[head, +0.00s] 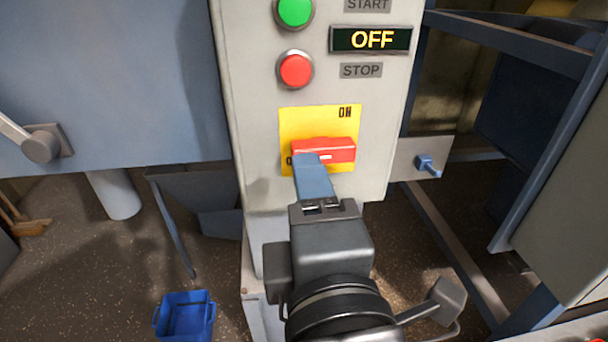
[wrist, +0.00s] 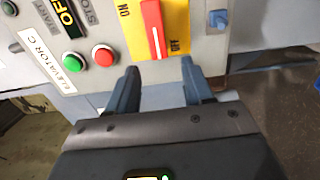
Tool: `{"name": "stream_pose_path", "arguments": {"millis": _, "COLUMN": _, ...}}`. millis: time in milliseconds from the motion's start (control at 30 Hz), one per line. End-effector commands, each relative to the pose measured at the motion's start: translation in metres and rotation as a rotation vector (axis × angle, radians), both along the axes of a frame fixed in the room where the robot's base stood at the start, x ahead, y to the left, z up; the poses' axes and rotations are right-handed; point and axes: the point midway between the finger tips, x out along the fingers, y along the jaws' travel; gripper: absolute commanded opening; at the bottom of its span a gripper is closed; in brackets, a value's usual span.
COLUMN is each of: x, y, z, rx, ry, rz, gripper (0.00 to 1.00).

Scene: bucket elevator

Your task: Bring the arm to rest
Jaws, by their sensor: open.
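The red switch handle (head: 328,150) lies crosswise on a yellow plate (head: 300,122) on the front of the grey control panel (head: 250,70). Its plate reads ON at upper right; the lower-left lettering is partly hidden by my gripper. My gripper (head: 307,160) is in front of the handle's left end in the head view. In the wrist view my gripper (wrist: 160,74) is open, its two fingers apart and nothing held between them. The red handle (wrist: 153,30) shows beyond the gap; I cannot tell whether a finger touches it. The display (head: 372,39) reads OFF.
A green button (head: 295,11) and a red button (head: 295,70) sit above the plate. A small blue lever (head: 427,165) is on a bracket at right. Blue-grey frame bars (head: 550,150) stand at right. A blue bucket (head: 186,318) is on the floor at lower left.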

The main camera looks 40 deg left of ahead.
Motion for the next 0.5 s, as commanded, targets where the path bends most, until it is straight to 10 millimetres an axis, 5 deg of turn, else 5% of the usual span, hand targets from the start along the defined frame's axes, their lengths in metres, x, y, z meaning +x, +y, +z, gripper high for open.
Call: {"name": "stream_pose_path", "arguments": {"millis": 500, "x": -0.0092, "y": -0.0107, "z": 0.0005, "rx": 0.000, "ry": -0.001, "rz": 0.000, "gripper": 0.51}}
